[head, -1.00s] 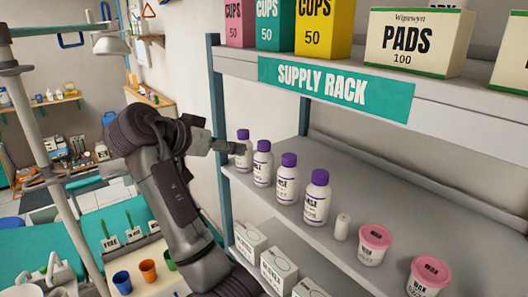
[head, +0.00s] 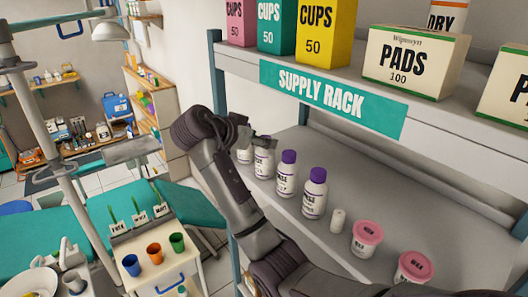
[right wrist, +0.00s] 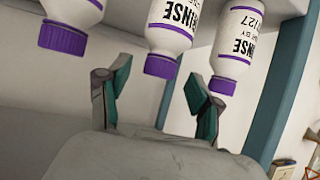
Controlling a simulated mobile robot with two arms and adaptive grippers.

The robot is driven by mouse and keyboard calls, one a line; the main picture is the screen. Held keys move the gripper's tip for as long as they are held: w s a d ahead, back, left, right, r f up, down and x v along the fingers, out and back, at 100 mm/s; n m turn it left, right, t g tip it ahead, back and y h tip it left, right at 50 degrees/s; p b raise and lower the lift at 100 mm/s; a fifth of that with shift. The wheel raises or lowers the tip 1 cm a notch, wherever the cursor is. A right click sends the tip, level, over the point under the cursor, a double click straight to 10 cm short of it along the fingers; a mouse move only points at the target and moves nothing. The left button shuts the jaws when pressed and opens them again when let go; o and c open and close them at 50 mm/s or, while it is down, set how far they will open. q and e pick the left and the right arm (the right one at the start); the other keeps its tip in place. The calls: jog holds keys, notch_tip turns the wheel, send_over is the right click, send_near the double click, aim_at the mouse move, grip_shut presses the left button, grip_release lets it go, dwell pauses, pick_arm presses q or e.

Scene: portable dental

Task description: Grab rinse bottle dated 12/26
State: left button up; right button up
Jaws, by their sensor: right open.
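Several white rinse bottles with purple caps stand in a row on the middle shelf. In the head view the leftmost bottle (head: 243,157) is partly hidden by my right gripper (head: 263,142), with the second bottle (head: 263,165), third bottle (head: 287,178) and fourth bottle (head: 314,196) to its right. In the right wrist view the bottles appear upside down. My right gripper (right wrist: 160,95) is open and empty, its fingers either side of the middle bottle's (right wrist: 170,30) cap. The right bottle's (right wrist: 236,45) label ends in "/27"; the middle bottle's date is not readable. My left gripper is out of view.
A small white bottle (head: 338,220) and two pink-lidded wax tubs (head: 366,238) stand right of the rinse bottles. The upper shelf edge with the SUPPLY RACK sign (head: 330,93) overhangs them. A teal rack post (head: 219,130) stands at left.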

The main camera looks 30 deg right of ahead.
jog(key=x, duration=0.2)
jog(key=shift+d+f, duration=0.1)
jog(key=shift+d, duration=0.2)
jog(key=shift+a, duration=0.15)
jog(key=shift+a, duration=0.1)
jog(key=shift+c, duration=1.4)
grip_shut()
